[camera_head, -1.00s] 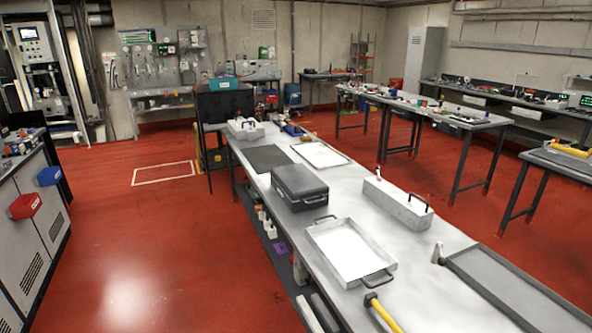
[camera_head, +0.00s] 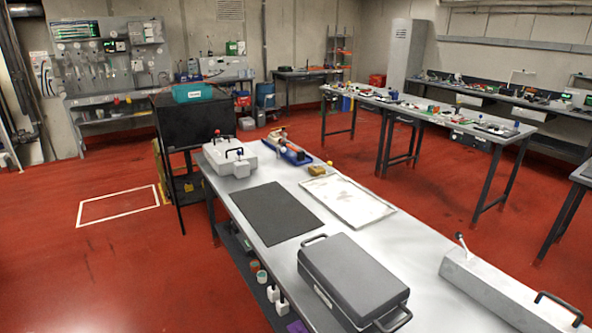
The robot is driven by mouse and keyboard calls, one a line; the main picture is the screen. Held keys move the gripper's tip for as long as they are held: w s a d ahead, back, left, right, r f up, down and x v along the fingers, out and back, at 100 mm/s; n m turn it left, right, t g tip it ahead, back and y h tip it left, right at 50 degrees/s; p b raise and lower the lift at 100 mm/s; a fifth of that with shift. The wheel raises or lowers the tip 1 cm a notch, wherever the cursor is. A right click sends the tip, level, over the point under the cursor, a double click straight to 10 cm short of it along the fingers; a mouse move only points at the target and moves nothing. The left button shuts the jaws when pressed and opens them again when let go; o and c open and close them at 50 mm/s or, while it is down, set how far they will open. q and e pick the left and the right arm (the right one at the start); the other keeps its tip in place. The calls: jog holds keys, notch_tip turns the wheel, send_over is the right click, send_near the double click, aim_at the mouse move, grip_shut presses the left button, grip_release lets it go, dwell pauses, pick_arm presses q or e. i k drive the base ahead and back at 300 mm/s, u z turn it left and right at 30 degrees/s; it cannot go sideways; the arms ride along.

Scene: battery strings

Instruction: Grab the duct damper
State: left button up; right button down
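A long pale grey box (camera_head: 505,285), which looks like the duct damper, lies on the near workbench (camera_head: 421,236) at the lower right.
A dark grey case (camera_head: 353,285) with handles sits beside it. Further back lie a dark mat (camera_head: 262,213), a pale tray (camera_head: 347,202) and a grey box with black handles (camera_head: 229,157). Red floor (camera_head: 115,270) is open left of the bench.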

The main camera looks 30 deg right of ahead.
aim_at(525, 310)
jog(key=i, duration=2.1)
jog(key=z, duration=4)
